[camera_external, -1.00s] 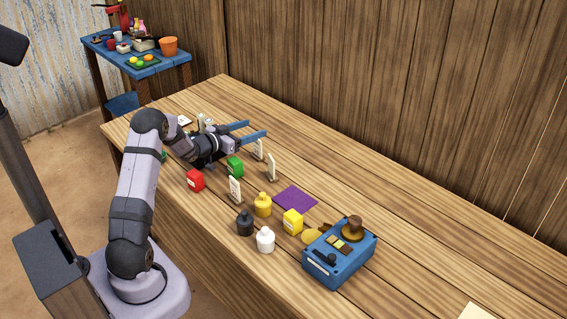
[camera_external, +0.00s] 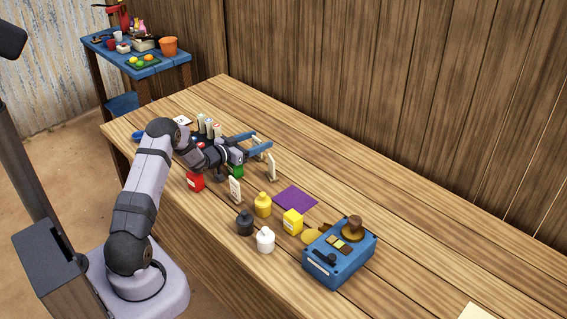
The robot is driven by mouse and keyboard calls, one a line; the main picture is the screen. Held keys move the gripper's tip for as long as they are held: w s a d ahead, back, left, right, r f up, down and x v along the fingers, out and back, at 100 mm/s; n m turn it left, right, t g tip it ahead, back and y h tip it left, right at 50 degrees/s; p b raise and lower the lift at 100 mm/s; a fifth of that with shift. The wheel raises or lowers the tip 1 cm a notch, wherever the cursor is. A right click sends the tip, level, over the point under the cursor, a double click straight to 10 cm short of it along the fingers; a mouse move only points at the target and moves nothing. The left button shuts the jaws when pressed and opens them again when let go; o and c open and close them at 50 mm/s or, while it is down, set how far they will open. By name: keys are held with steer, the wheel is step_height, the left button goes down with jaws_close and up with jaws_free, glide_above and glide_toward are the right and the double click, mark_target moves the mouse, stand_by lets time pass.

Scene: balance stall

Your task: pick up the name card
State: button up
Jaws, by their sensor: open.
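Several small white upright cards stand on the wooden table; which one is the name card I cannot tell. One card (camera_external: 235,190) stands near the bottles, and another card (camera_external: 271,167) stands a little behind and right. A third card is mostly hidden behind the lower finger of my gripper. My gripper (camera_external: 263,140) is open, its two blue fingers pointing right, just above and beside these cards. I cannot tell whether a finger touches a card. Nothing shows between the fingers.
A red block (camera_external: 195,181) and a green block (camera_external: 236,171) sit close under my gripper. The table is clear behind, toward the wall.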

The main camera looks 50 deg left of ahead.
steer(key=c, duration=1.4)
steer(key=shift+c, duration=0.2)
step_height(320, 180, up, 10)
steer(key=shift+b, duration=0.6)
